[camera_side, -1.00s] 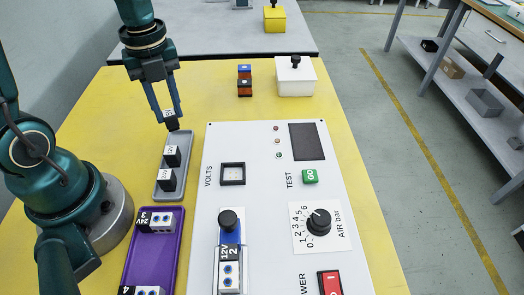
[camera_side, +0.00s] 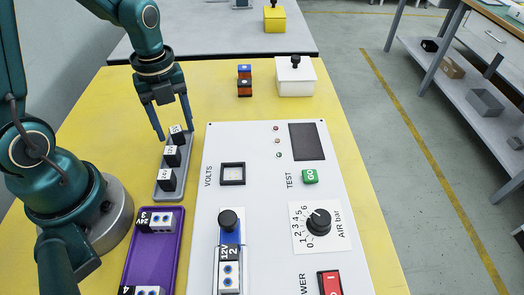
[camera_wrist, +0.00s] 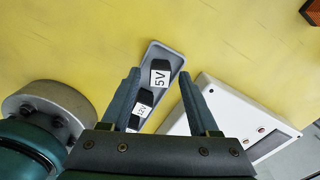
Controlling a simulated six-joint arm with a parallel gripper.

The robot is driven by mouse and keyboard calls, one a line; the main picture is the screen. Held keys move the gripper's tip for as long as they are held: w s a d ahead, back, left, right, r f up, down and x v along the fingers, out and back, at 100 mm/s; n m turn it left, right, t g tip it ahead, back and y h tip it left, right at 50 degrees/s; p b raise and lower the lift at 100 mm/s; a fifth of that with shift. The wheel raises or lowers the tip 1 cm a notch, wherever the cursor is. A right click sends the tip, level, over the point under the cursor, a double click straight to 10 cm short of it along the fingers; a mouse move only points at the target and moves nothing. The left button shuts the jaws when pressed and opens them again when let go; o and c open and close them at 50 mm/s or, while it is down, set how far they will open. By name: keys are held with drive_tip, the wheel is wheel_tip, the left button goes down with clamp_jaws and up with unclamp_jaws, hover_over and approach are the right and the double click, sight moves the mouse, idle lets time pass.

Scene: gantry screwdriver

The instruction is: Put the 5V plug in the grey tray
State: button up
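The 5V plug (camera_wrist: 160,75) is a black block with a white label. It stands in the far end of the grey tray (camera_wrist: 176,62), and it also shows in the side view (camera_side: 177,136). Two more black plugs, labelled 12V (camera_side: 172,156) and 24V (camera_side: 166,180), stand in the same tray in a row towards the near end. My gripper (camera_side: 174,134) is open, its fingers apart on either side of the 5V plug. In the wrist view the 5V plug shows between and beyond the fingertips, with no finger touching it.
A white panel (camera_side: 262,140) with dials and buttons lies right of the tray. A purple tray (camera_side: 168,245) with white-and-black blocks is nearer. Orange and blue blocks (camera_side: 244,80) and a white box (camera_side: 296,82) stand at the back.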

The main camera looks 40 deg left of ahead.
sight(176, 129)
drive_tip(key=shift+r, duration=0.15)
wheel_tip(176, 129, up, 11)
drive_tip(key=s+d+r+n+t, duration=0.1)
drive_tip(key=s+d+n+t, duration=0.1)
drive_tip(key=n, duration=0.9)
drive_tip(key=s+d+n+t, duration=0.3)
drive_tip(key=d+n, duration=0.2)
drive_tip(key=n, duration=0.6)
drive_tip(key=shift+s+d+r+t, duration=0.2)
drive_tip(key=shift+s+r+t, duration=0.1)
drive_tip(key=shift+s+r, duration=0.1)
